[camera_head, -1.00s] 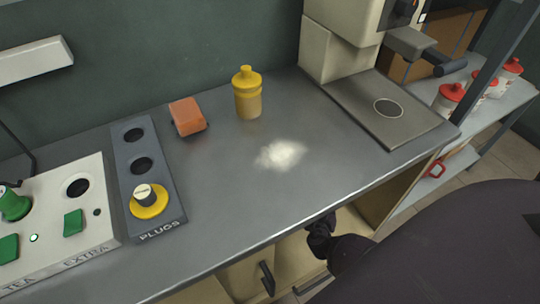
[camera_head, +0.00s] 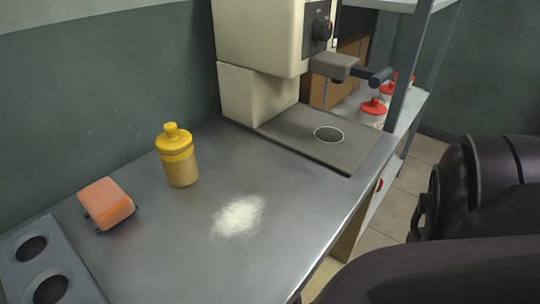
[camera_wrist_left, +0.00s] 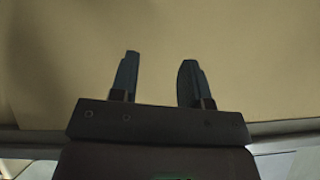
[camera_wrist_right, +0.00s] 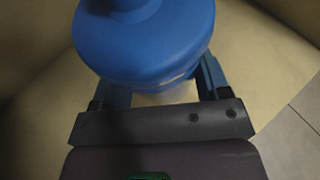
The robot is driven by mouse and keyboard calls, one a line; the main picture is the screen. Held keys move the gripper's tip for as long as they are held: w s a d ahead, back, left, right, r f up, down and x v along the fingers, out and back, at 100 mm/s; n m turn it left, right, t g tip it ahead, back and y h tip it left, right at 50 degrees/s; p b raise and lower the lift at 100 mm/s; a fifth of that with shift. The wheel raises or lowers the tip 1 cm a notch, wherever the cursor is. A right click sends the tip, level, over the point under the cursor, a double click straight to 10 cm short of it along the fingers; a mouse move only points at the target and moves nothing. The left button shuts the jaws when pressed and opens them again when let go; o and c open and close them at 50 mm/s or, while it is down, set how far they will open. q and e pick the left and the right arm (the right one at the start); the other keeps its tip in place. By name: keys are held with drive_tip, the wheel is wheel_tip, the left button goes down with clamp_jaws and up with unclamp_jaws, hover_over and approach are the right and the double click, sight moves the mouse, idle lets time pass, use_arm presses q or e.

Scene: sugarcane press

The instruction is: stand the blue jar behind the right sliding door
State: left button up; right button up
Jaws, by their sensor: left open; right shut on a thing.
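The blue jar (camera_wrist_right: 150,45) shows large in the right wrist view, between the fingers of my right gripper (camera_wrist_right: 160,88). The gripper is shut on it. Its blue top is in sight and the lower part is mostly hidden. Pale cream surfaces surround it. My left gripper (camera_wrist_left: 158,75) is open and empty in the left wrist view, in front of a plain tan surface. Neither gripper's fingers can be made out in the head view, and the right sliding door cannot be picked out there.
On the grey counter (camera_head: 290,200) stand a yellow bottle (camera_head: 178,155), an orange sponge (camera_head: 106,204) and a patch of white powder (camera_head: 239,216). A cream machine (camera_head: 262,45) stands at the back. Red-lidded containers (camera_head: 373,110) sit on a side shelf. Tiled floor (camera_head: 400,205) shows at the right.

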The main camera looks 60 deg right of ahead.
drive_tip(key=f+b, duration=0.1)
drive_tip(key=f, duration=0.1)
drive_tip(key=f+b, duration=0.1)
drive_tip(key=f, duration=0.2)
drive_tip(key=shift+s, duration=0.2)
drive_tip(key=shift+w+f+b, duration=0.2)
drive_tip(key=shift+b, duration=0.1)
wheel_tip(320, 180, down, 3)
drive_tip(key=shift+s+f+b, duration=0.15)
drive_tip(key=shift+f+b, duration=0.05)
drive_tip(key=shift+b, duration=1)
drive_tip(key=shift+f, duration=0.15)
use_arm(q)
drive_tip(key=a+n+t, duration=0.1)
drive_tip(key=t, duration=0.1)
drive_tip(key=shift+a+t, duration=0.1)
drive_tip(key=shift+t, duration=0.2)
use_arm(e)
drive_tip(key=shift+w, duration=0.25)
drive_tip(key=shift+f, duration=0.1)
drive_tip(key=o, duration=1.1)
drive_tip(key=shift+c, duration=0.2)
